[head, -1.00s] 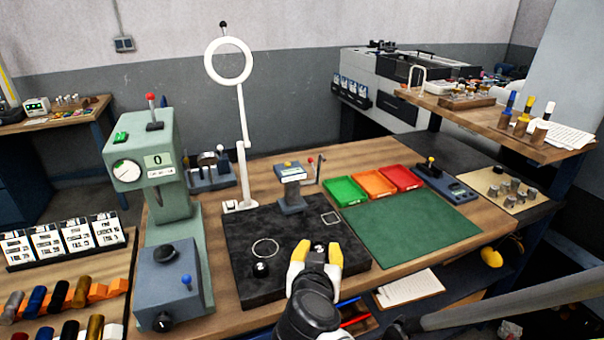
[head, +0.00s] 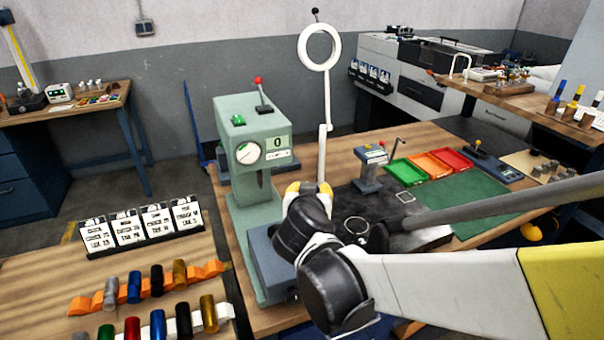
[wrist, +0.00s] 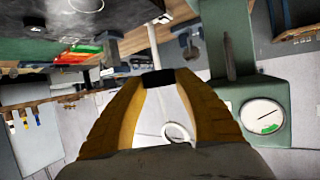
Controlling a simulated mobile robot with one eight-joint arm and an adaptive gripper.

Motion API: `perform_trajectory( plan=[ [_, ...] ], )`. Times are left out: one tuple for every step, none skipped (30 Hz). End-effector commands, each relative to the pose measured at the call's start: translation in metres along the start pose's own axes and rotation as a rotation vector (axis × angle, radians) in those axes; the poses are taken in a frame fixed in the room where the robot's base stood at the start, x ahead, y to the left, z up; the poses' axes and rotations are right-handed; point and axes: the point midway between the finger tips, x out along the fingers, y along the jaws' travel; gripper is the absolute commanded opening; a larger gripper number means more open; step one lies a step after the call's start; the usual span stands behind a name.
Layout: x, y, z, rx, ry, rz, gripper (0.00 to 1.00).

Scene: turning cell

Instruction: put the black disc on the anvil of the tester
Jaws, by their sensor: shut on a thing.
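The black disc (wrist: 157,78) is pinched between the tips of the two yellow fingers of my gripper (wrist: 157,84) in the wrist view. In the head view my gripper (head: 309,188) is just right of the tester, and my wrist hides the disc. The tester (head: 252,135) is a green machine with a dial (head: 248,153), a display reading 0 and a red-tipped lever. It also shows at the right of the wrist view (wrist: 285,80), with its dark spindle (wrist: 230,55) beside the fingers. The anvil cannot be made out; my arm covers part of the tester's grey-blue front.
A white ring magnifier (head: 320,47) stands close behind my gripper. A black slab (head: 385,208) lies to the right, with trays (head: 406,172) behind it. A row of cards (head: 140,226) and several coloured cylinders (head: 158,324) occupy the table at left.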

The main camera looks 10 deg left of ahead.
Motion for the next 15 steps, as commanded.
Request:
perform_trajectory(
  plan=[
    [0.000,-0.016,0.014,-0.003,0.001,-0.007,0.00],
    [0.000,-0.023,0.019,-0.004,0.001,-0.006,0.00],
    [-0.001,-0.033,0.026,-0.003,0.000,-0.007,0.00],
    [-0.001,-0.040,0.031,-0.003,0.001,-0.006,0.00],
    [-0.002,-0.046,0.035,-0.003,0.001,-0.006,0.00],
    [-0.002,-0.054,0.041,-0.002,0.000,-0.005,0.00],
    [-0.003,-0.060,0.045,-0.002,0.001,-0.005,0.00],
    [-0.004,-0.064,0.048,-0.003,0.001,-0.004,0.00],
    [-0.004,-0.070,0.051,-0.002,0.001,-0.004,0.00],
    [-0.004,-0.073,0.053,-0.001,0.001,-0.003,0.00],
    [-0.004,-0.075,0.055,0.000,0.001,-0.003,0.00],
    [-0.005,-0.077,0.057,0.000,0.001,-0.002,0.00],
    [-0.005,-0.079,0.057,-0.001,0.001,-0.001,0.00],
    [-0.005,-0.080,0.058,0.000,0.001,-0.001,0.00],
    [-0.004,-0.080,0.060,0.000,0.001,-0.001,0.00]
  ],
)
